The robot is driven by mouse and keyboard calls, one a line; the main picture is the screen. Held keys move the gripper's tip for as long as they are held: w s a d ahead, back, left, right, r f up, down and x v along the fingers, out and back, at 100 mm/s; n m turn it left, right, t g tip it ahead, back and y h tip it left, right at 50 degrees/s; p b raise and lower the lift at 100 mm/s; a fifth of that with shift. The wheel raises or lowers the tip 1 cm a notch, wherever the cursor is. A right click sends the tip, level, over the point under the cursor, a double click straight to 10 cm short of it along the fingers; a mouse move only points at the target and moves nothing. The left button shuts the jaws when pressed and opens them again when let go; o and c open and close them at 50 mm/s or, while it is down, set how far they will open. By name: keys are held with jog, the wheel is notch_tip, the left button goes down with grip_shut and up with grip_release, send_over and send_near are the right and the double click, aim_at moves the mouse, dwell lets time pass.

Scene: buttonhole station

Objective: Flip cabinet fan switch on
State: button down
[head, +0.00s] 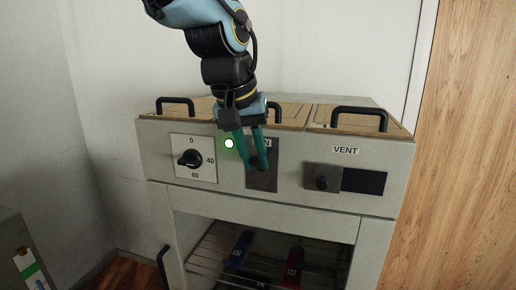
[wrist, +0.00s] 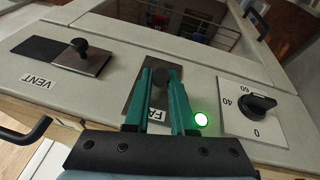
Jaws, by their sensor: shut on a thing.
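The cabinet's fan switch is a dark upright plate (head: 262,183) with a dark round-ended lever (wrist: 160,77), on the middle of the front panel. Its label (wrist: 156,114) is partly hidden by my fingers. My gripper (head: 256,163) reaches down from above, its two green fingers on either side of the lever; it is shut on the lever. In the wrist view the lever's end shows between the fingertips. A round lamp (head: 229,143) beside the plate glows whitish with a green rim; it also shows in the wrist view (wrist: 201,119).
A dial (head: 190,158) marked 0, 40 and 60 is left of the switch. A VENT slider (head: 322,178) is to the right. Black handles (head: 360,117) stand on the cabinet top. Below, a wire rack (head: 216,253) holds blue and red items. Wood panelling stands at right.

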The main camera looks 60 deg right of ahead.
jog(key=shift+d, duration=0.1)
dwell(0.3)
jog(key=c, duration=0.8)
grip_release()
jog(key=shift+o, duration=0.2)
jog(key=b+v, duration=0.3)
jog(key=v, duration=0.7)
jog(key=shift+r, duration=0.45)
